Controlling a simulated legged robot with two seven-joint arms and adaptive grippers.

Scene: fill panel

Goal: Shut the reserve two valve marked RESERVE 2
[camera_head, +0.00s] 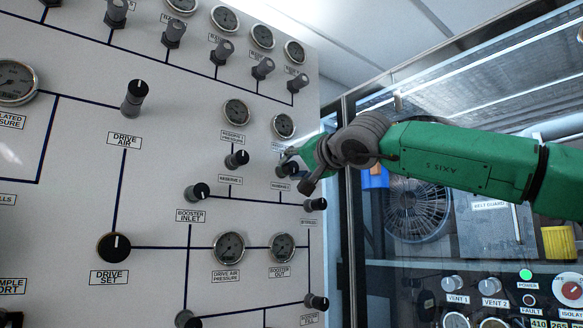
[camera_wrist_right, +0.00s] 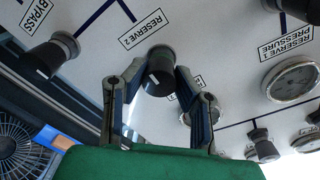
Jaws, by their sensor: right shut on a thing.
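The RESERVE 2 valve is a black knob (camera_head: 285,169) on the grey panel, with its label (camera_head: 280,186) just below it. In the right wrist view the same dark round knob (camera_wrist_right: 160,72) stands out from the panel beside the label "RESERVE 2" (camera_wrist_right: 143,29). My right gripper (camera_head: 296,158) reaches in from the right. Its two fingers (camera_wrist_right: 160,80) are closed on opposite sides of the knob. The knob's pointer mark cannot be made out. My left gripper is not in view.
The RESERVE 1 knob (camera_head: 237,159) is close on the left, and the bypass knob (camera_head: 315,204) is below right. Gauges (camera_head: 284,125) sit above. A glazed cabinet with a fan (camera_head: 418,210) stands right of the panel edge.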

